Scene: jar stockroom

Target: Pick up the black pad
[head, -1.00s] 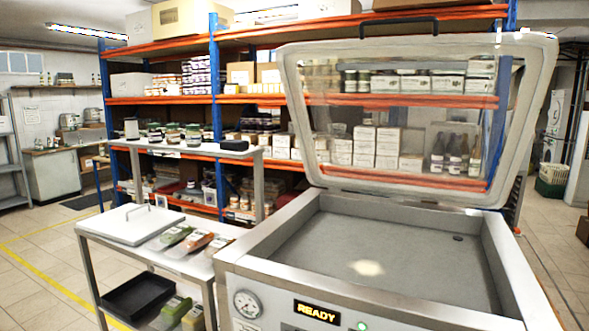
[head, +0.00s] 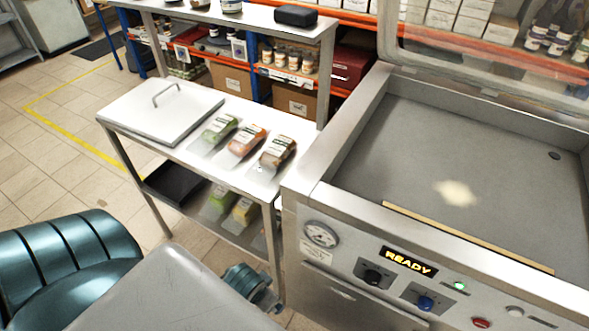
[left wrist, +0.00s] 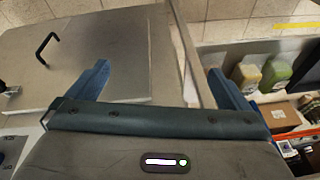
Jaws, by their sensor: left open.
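The black pad (head: 296,15), a small dark block with rounded edges, lies on the grey upper shelf (head: 262,20) at the top of the head view. I cannot make it out in the left wrist view. My left gripper (left wrist: 158,72) is open in the left wrist view, its blue fingers wide apart with nothing held between them. In the head view my left arm comes in low at the left, well below and apart from the pad. My right gripper is not in view.
A steel cart holds a lid (head: 160,108) with a handle and three food packs (head: 247,140). A black tray (head: 176,183) is below. A vacuum sealer (head: 335,180) with raised clear lid stands at the right.

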